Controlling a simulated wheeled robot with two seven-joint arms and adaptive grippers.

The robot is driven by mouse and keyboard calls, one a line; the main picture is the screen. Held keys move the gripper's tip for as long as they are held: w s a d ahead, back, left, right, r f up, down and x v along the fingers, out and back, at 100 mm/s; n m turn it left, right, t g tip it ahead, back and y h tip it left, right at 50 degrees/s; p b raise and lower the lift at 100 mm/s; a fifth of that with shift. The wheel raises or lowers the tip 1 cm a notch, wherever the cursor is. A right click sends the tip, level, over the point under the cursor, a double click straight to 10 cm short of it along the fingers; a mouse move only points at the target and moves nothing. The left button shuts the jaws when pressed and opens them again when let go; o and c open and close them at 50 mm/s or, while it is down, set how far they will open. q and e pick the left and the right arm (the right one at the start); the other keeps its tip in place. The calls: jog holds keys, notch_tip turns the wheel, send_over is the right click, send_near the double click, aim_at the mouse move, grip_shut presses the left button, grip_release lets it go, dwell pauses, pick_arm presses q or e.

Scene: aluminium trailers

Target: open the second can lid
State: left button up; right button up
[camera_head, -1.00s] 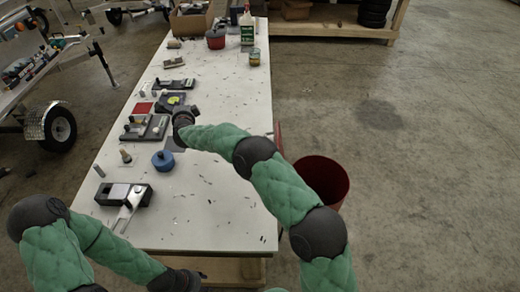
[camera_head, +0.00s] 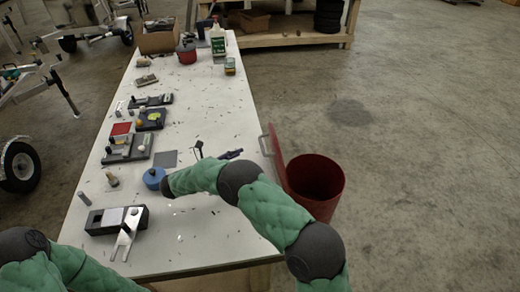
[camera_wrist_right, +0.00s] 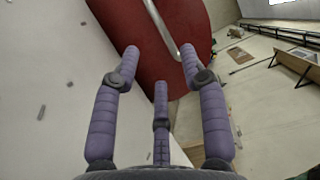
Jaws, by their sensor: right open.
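A dark red can (camera_head: 315,185) stands on the floor right of the table, its round mouth uncovered. Its red lid (camera_head: 279,157) stands steeply tilted at the can's table side, with a metal handle (camera_head: 264,146) on its table-facing side. My right gripper (camera_head: 215,152) is over the table's right part, left of the lid, mostly hidden by its arm. In the right wrist view, the purple fingers of the open, empty right gripper (camera_wrist_right: 158,55) spread before the red lid (camera_wrist_right: 120,25). The handle (camera_wrist_right: 162,28) shows between the fingertips. My left gripper is out of view.
The long white table (camera_head: 190,215) carries small fixtures along its left side, a blue round object (camera_head: 153,178), a red pot (camera_head: 187,53) and a bottle (camera_head: 218,40). A wooden shelf (camera_head: 290,38) stands behind. The floor right of the can is clear.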

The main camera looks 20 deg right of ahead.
aim_at(262, 147)
jog(key=d, duration=0.3)
jog(key=w+d+b, duration=0.1)
jog(key=d, duration=0.3)
jog(key=d+b, duration=0.1)
jog(key=d, duration=0.2)
jog(key=shift+w+d+f, duration=0.1)
jog(key=shift+w+d, duration=0.1)
jog(key=shift+w, duration=0.1)
jog(key=shift+c, duration=0.3)
grip_shut()
